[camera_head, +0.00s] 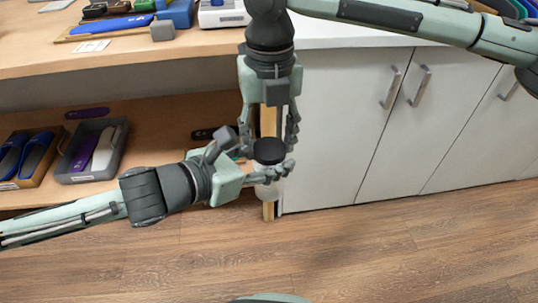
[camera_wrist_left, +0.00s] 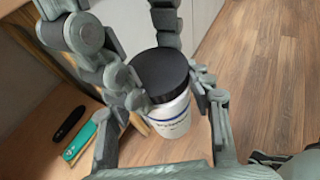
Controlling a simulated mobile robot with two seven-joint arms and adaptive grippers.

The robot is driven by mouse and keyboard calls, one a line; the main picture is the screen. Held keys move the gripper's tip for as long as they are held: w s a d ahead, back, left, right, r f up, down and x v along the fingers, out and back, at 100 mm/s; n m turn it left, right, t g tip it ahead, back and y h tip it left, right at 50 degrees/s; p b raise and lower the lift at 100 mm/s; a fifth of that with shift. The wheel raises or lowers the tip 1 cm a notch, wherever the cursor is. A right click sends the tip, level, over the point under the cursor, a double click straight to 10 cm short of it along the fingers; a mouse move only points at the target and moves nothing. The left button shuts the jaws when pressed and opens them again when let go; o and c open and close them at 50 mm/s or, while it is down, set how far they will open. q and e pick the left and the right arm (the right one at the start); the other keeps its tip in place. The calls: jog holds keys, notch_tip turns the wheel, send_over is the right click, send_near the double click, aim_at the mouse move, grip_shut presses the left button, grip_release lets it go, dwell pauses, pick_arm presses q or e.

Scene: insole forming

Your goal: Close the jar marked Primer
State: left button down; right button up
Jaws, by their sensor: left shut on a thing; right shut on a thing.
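A white jar (camera_wrist_left: 172,118) with a black lid (camera_wrist_left: 160,73) is held upright in front of the cabinet. In the head view the lid (camera_head: 269,150) shows between the grippers and the jar's pale body (camera_head: 268,190) shows below. The label's print is too small to read. The lid sits on the jar's top; I cannot tell how tight it is. My left gripper (camera_head: 268,172) comes from the left and is shut around the jar's body, below the lid. My right gripper (camera_head: 269,145) points down from above, its fingers shut on the lid's sides.
Behind the jar is a wooden shelf with a grey bin (camera_head: 92,152) and blue insoles (camera_head: 38,153) in a box. White cabinet doors (camera_head: 335,125) stand to the right. The worktop (camera_head: 190,48) is above. The floor (camera_head: 340,250) in front is clear.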

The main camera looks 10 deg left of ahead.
jog(key=o, duration=1.3)
jog(key=shift+c, duration=0.2)
jog(key=shift+r, duration=2.25)
jog(key=shift+c, duration=0.3)
notch_tip(320, 180, up, 4)
jog(key=n, duration=0.3)
jog(key=shift+f, duration=0.25)
